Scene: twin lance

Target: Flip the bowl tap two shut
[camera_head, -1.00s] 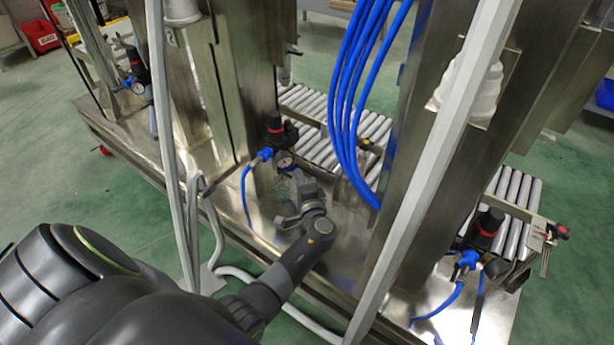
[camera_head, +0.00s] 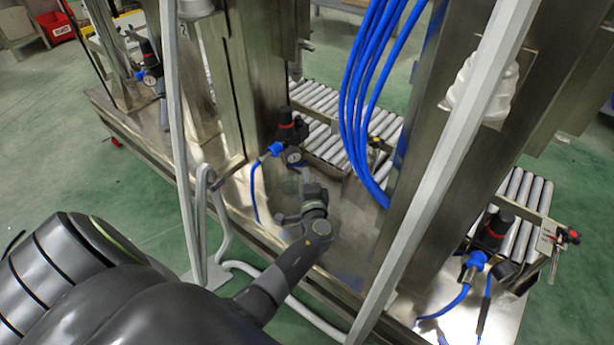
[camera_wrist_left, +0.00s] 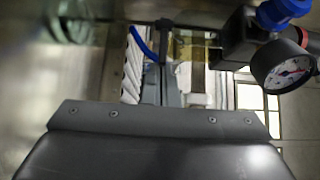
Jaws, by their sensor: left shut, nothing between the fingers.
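I cannot make out for certain which part is bowl tap two. A black regulator with a red band (camera_head: 288,126), a blue fitting and a round gauge (camera_head: 293,156) sits on the middle steel column. My left gripper (camera_head: 306,178) is shut and empty, just below that gauge and over the steel deck. In the left wrist view the gauge (camera_wrist_left: 283,68) and blue fitting (camera_wrist_left: 280,12) are at upper right. My right gripper is not in view.
Blue hoses (camera_head: 372,95) hang right of my left gripper. A pale slanted post (camera_head: 440,170) crosses in front. Roller conveyors (camera_head: 325,115) lie behind. A second regulator (camera_head: 492,230) and a red-ended fitting (camera_head: 572,236) are at right. Green floor (camera_head: 110,215) is open at left.

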